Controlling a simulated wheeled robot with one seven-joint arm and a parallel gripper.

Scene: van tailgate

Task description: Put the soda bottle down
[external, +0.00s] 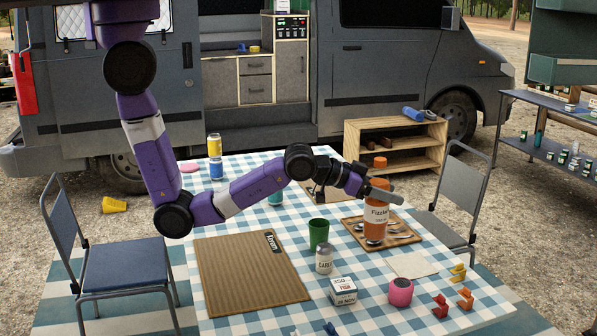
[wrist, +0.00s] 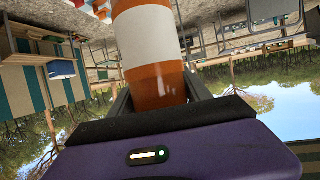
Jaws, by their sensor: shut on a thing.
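The soda bottle (external: 375,228) is orange with a white label and stands upright in the external view. My gripper (external: 378,192) is shut on its upper part, above the label. In the wrist view the bottle (wrist: 150,45) fills the space between the two fingers of my gripper (wrist: 158,95). The bottle's base overlaps the wooden tray (external: 408,239) that holds cutlery. I cannot tell whether the base touches the tray or hangs just above it.
A green cup (external: 319,233), a grey can (external: 323,260), a white box (external: 343,291) and a pink round item (external: 401,292) stand nearby. A pale napkin (external: 413,265) lies in front of the tray.

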